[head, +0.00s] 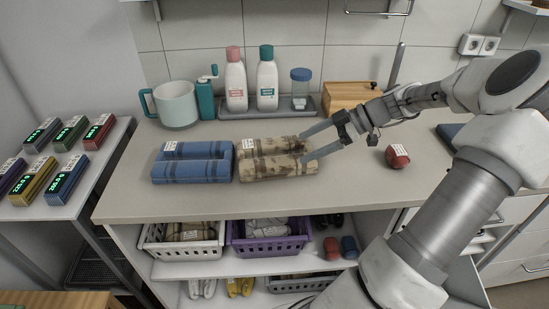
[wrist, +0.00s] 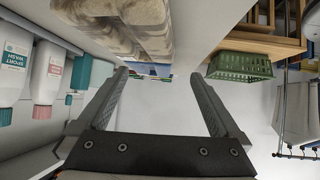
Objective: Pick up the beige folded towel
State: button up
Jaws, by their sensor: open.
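The beige folded towel (head: 262,166), with brown marks and a white label, lies on the counter beside the blue folded towel (head: 193,163). My gripper (head: 303,147) is open at the beige towel's right end, its fingers pointing left. In the head view the fingertips overlap the towel's right edge; I cannot tell whether they touch it. In the wrist view the beige towel (wrist: 125,28) fills the upper middle, ahead of my open gripper (wrist: 159,77), and nothing is held between the fingers.
A bottle tray (head: 213,112) and a mug (head: 177,104) stand behind the towels. A wooden box (head: 350,97) is behind my gripper. A red rolled item (head: 397,157) lies to the right. Baskets (head: 181,248) sit on the shelf below. The counter front is clear.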

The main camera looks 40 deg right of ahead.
jog(key=n+t, duration=0.1)
jog(key=t, duration=0.1)
send_near(285, 163)
jog(key=b+x, duration=0.1)
jog(key=x, duration=0.5)
jog(key=shift+w+f, duration=0.15)
jog(key=shift+w, duration=0.1)
jog(key=shift+b+x, duration=0.4)
jog(key=shift+x, duration=2.3)
jog(key=shift+s+a, duration=0.15)
jog(key=c, duration=1.4)
jog(key=shift+c, duration=0.3)
